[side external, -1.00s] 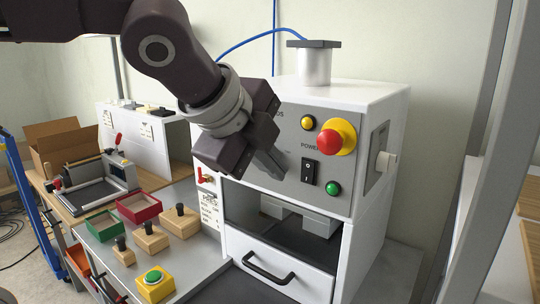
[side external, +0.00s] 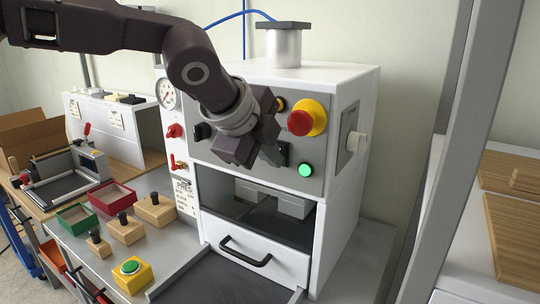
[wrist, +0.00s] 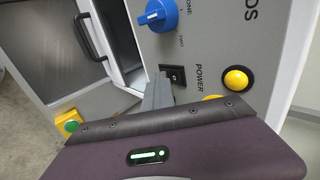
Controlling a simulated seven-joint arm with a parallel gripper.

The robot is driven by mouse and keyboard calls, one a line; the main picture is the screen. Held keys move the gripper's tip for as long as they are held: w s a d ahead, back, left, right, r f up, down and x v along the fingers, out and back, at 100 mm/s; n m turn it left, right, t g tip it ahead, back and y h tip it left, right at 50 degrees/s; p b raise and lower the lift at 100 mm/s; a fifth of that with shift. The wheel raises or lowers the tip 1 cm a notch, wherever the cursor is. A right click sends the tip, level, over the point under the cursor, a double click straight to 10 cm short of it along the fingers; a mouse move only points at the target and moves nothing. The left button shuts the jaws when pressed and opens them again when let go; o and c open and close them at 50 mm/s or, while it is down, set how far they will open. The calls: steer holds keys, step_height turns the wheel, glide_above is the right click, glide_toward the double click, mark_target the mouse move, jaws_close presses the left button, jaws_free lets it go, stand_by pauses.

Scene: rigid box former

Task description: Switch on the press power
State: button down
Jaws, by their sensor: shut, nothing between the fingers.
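The press (side external: 345,100) is a white box with a grey front panel. Its black power rocker switch (wrist: 176,74) sits beside the POWER label in the wrist view. In the side view the switch (side external: 284,152) is partly hidden by my gripper. My gripper (side external: 275,157) is shut and empty, its fingertips at the switch. In the wrist view the fingers (wrist: 158,92) reach the switch's edge; I cannot tell whether they touch it. The green lamp (side external: 305,170) on the panel glows brightly.
A red emergency button on a yellow base (side external: 302,120) sits just above the switch. A blue knob (wrist: 157,15) and a yellow button (wrist: 236,79) are nearby on the panel. Below are a white drawer with a black handle (side external: 245,252) and a yellow box with a green button (side external: 130,271).

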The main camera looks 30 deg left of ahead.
steer(key=shift+r, duration=0.8)
steer(key=s+f+v, duration=0.1)
steer(key=s+v, duration=0.1)
steer(key=v, duration=1.1)
steer(key=shift+f, duration=0.35)
steer(key=shift+f, duration=0.1)
